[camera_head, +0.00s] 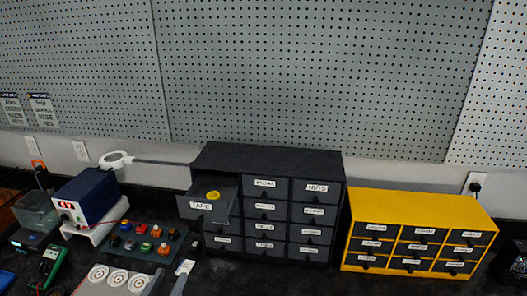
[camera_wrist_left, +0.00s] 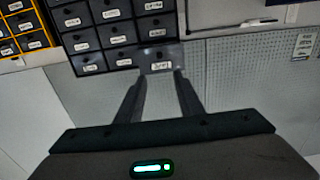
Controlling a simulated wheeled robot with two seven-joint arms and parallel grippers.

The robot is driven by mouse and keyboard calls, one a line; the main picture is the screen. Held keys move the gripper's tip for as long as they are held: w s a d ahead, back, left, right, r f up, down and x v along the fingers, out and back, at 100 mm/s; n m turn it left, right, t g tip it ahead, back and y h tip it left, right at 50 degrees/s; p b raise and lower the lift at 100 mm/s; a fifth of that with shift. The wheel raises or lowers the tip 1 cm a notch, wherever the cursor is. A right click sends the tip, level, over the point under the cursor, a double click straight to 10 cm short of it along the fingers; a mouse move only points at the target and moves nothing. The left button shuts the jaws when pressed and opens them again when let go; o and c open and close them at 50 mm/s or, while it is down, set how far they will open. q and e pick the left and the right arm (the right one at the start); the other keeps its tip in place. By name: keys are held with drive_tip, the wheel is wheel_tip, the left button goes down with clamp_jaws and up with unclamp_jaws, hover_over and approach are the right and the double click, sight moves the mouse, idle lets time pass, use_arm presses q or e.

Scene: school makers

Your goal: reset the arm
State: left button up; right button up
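My left gripper (camera_wrist_left: 158,78) shows in the left wrist view with its two dark fingers apart and nothing between them. The fingers point toward the front of a pulled-out drawer (camera_wrist_left: 158,66), with no clear contact visible. In the head view this drawer (camera_head: 201,208), labelled "TAPE", is the top left one of a black cabinet (camera_head: 268,158). A yellow ring-shaped roll (camera_head: 213,195) lies in it. A grey strip low in the head view may be part of my left gripper. My right gripper is in neither view.
A yellow drawer cabinet (camera_head: 420,204) stands to the right, its drawers shut. Left are a blue power unit (camera_head: 87,195), a board of coloured buttons (camera_head: 146,242), a green meter (camera_head: 50,262) and a panel with round dials (camera_head: 117,280). A pegboard wall (camera_head: 300,75) stands behind.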

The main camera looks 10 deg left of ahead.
use_arm(q)
drive_tip(key=s+d+f+m+g+h, duration=0.1)
drive_tip(key=s+d+f+g, duration=0.3)
drive_tip(key=s+f+g, duration=0.6)
drive_tip(key=s+d+f+m+g, duration=0.3)
drive_tip(key=s+f, duration=0.4)
drive_tip(key=f, duration=0.7)
wheel_tip(320, 180, down, 34)
drive_tip(key=s+n+g+b, duration=0.1)
drive_tip(key=g+b, duration=0.2)
drive_tip(key=b, duration=0.3)
drive_tip(key=s+a+f+b, duration=0.1)
drive_tip(key=s+f+b, duration=0.1)
drive_tip(key=s+f, duration=0.7)
drive_tip(key=s+a+f+g+b, duration=0.1)
drive_tip(key=s+a+f+b, duration=0.1)
drive_tip(key=s+f, duration=0.7)
wheel_tip(320, 180, down, 4)
drive_tip(key=shift+s+f, duration=0.15)
